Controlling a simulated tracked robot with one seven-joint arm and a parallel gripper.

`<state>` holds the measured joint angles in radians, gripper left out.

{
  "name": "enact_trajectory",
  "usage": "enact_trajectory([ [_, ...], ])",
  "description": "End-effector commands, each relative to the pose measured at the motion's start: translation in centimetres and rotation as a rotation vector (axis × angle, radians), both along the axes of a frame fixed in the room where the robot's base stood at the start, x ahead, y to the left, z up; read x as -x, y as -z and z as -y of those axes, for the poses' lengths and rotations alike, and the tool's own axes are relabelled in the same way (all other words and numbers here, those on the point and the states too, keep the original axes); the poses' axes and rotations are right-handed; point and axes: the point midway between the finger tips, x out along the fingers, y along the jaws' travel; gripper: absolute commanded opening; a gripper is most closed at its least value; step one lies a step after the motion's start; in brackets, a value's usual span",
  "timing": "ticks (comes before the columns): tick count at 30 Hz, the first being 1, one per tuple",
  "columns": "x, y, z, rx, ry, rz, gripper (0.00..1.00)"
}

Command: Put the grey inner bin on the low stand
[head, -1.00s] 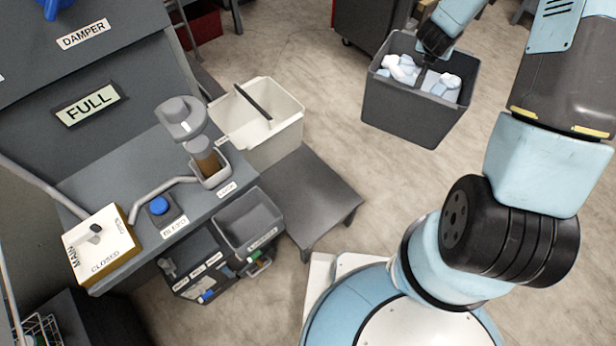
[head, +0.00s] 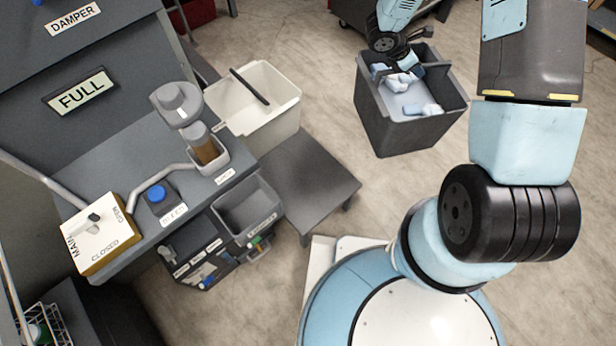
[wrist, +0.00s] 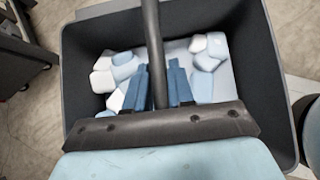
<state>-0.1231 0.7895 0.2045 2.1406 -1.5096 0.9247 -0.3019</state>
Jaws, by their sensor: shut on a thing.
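The grey inner bin (head: 403,136) hangs from my gripper at the upper right in the head view, apart from the low stand. White and pale blue lumps (head: 422,110) lie in it. My gripper (wrist: 159,88) is shut on the bin's dark crossbar handle (wrist: 152,35), which runs between the blue fingers in the wrist view. In the head view the fingers are mostly hidden by my wrist. The low stand (head: 312,180), a dark grey low table, is left of and nearer than the bin. The visible part of its top is bare.
A cream bin (head: 275,128) with a dark handle stands at the stand's back left edge. A grey bench (head: 130,170) with a canister, valve box and blue button is at the left. Floor between bin and stand is clear.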

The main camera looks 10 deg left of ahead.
Motion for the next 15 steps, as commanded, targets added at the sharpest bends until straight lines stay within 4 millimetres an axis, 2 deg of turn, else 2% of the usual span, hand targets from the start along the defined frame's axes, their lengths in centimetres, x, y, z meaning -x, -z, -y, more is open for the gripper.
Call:
enact_trajectory([
  [15,6.3,4.4,-4.2,0.001,0.645,-0.003,0.00],
])
